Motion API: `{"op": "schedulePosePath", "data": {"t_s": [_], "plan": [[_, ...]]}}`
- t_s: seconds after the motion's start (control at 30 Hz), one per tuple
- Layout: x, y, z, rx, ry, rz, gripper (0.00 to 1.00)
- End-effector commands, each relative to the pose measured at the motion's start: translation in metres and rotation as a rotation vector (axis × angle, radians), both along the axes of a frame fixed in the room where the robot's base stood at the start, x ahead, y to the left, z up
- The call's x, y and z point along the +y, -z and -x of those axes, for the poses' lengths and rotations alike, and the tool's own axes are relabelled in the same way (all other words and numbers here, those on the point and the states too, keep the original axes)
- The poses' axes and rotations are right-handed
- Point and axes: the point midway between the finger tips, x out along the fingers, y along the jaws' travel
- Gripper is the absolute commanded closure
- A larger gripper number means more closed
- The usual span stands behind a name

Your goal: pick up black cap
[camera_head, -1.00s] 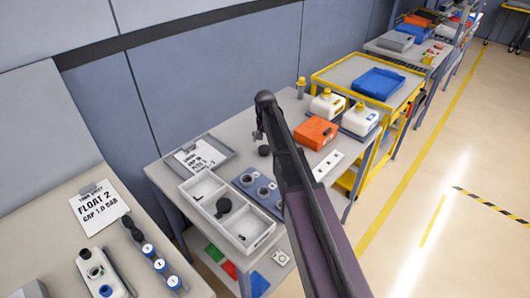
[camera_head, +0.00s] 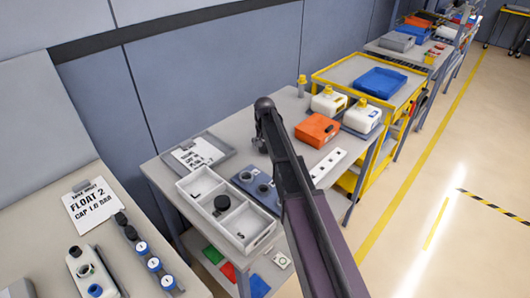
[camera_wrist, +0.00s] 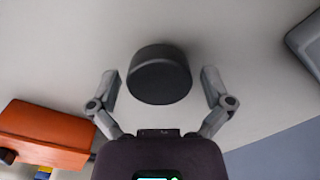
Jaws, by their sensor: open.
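A black round cap (camera_wrist: 160,75) lies on the grey bench top in the wrist view. My gripper (camera_wrist: 161,80) is open, with one finger on each side of the cap and a small gap to each. Another black round piece (camera_head: 221,203) sits in the white divided tray (camera_head: 181,187) in the head view.
An orange box (camera_head: 317,129) stands on the bench, and it shows at left in the wrist view (camera_wrist: 45,130). A blue-grey block with round holes (camera_head: 243,180) lies beside the tray. A clipboard (camera_head: 200,152) lies behind the tray. White jugs (camera_head: 328,102) stand farther back.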

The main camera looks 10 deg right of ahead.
Motion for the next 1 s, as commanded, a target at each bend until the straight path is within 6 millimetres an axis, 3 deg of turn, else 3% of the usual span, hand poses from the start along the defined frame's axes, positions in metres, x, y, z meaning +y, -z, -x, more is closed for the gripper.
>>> {"op": "schedulePosePath", "data": {"t_s": [0.67, 0.8, 0.87, 1.0], "plan": [[0.0001, 0.0024, 0.0000, 0.000, 0.000, 0.000, 0.00], [0.0002, 0.0024, 0.0000, 0.000, 0.000, 0.000, 0.42], [0.0002, 0.0024, 0.0000, 0.000, 0.000, 0.000, 0.57], [0.0003, 0.0024, 0.0000, 0.000, 0.000, 0.000, 0.58]]}}
